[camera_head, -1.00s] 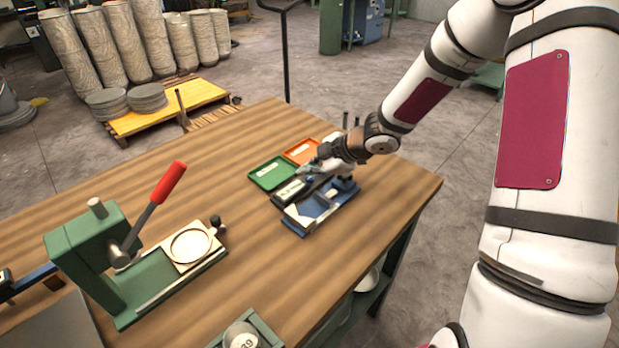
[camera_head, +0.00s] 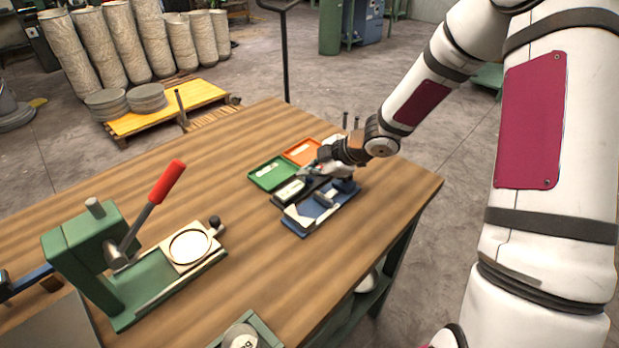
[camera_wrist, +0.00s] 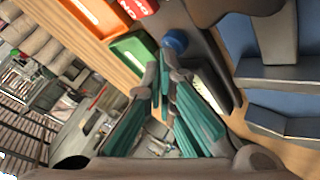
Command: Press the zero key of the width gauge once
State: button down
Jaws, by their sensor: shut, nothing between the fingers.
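The width gauge (camera_head: 293,214) is a blue fixture near the table's far right edge. A dark box with a pale display (camera_head: 290,190) sits along its left side. In the wrist view, a dark housing (camera_wrist: 212,48) carries a round blue key (camera_wrist: 175,40); I cannot read a marking on it. My gripper (camera_head: 312,172) is above the dark box. Its teal-padded fingers also show in the wrist view (camera_wrist: 165,75), shut and empty, with the tips just short of the blue key in the picture. I cannot tell whether they touch it. The pale display is partly hidden by a finger there.
A green tray (camera_head: 263,183) and an orange tray (camera_head: 290,150) lie beside the gauge. A green press with a red-handled lever (camera_head: 168,182) stands at the left. A green holder (camera_head: 266,328) sits at the front edge. The wooden table (camera_head: 240,240) is clear between them.

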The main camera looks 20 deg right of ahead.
aim_at(309, 182)
jog(key=shift+f, duration=0.15)
dwell(0.5)
jog(key=shift+s+r+p, duration=0.1)
jog(key=shift+r+p, duration=0.8)
jog(key=shift+p, duration=0.25)
notch_tip(309, 182, up, 3)
jog(key=p, duration=0.3)
jog(key=shift+f, duration=0.2)
notch_tip(309, 182, up, 2)
jog(key=shift+r+p, duration=0.15)
jog(key=shift+p, duration=0.85)
